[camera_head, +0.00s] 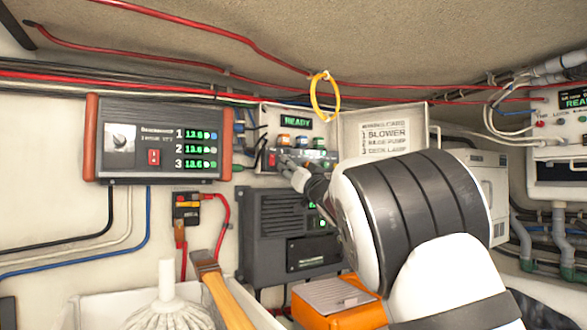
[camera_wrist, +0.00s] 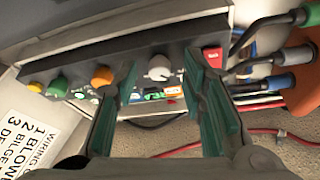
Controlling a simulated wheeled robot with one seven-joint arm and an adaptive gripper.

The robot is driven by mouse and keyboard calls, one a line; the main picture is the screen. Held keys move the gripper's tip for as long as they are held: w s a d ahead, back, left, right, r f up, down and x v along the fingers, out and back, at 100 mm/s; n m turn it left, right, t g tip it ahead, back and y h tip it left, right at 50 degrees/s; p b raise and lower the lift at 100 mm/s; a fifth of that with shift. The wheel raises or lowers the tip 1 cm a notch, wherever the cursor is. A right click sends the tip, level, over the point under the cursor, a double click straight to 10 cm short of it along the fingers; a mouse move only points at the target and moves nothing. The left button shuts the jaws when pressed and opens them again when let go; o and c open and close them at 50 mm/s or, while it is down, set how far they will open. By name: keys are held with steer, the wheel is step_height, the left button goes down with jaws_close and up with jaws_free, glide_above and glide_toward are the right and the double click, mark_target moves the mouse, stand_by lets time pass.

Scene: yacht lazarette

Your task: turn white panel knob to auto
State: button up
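The white panel knob (camera_wrist: 159,67) shows in the wrist view on the dark face of the control panel (camera_wrist: 105,62), with a pointer mark on it. My gripper (camera_wrist: 160,78) is open, with one green-padded finger on each side of the knob; I see gaps, and no clear contact. In the head view my gripper (camera_head: 292,170) is at the lower part of the open panel box (camera_head: 264,118), below a green READY display (camera_head: 296,122). The white knob is not discernible there, apparently behind my fingers. I cannot read an auto mark.
A red switch (camera_wrist: 213,57) sits right of the knob, and orange (camera_wrist: 102,76) and green knobs (camera_wrist: 58,86) to its left. Cables (camera_wrist: 270,60) crowd the right side. The left meter unit (camera_head: 150,165) has another whitish knob. A yellow ring (camera_head: 325,97) hangs above.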

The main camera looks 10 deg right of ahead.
jaws_close()
steer(key=shift+m, duration=0.5)
steer(key=shift+s+a+r+m+g+h+b, duration=0.1)
steer(key=shift+m+g+h+b, duration=0.15)
steer(key=shift+m+h+b, duration=1)
steer(key=shift+w+a+r+m+g+h+p, duration=0.15)
steer(key=shift+m+g+h, duration=0.2)
steer(key=shift+m, duration=1.95)
steer(key=shift+s+a+f+m+g+h+b, duration=0.15)
steer(key=shift+m+h+b, duration=0.65)
steer(key=shift+m, duration=0.95)
steer(key=shift+d+r+h, duration=0.1)
steer(key=shift+h, duration=0.2)
jaws_free()
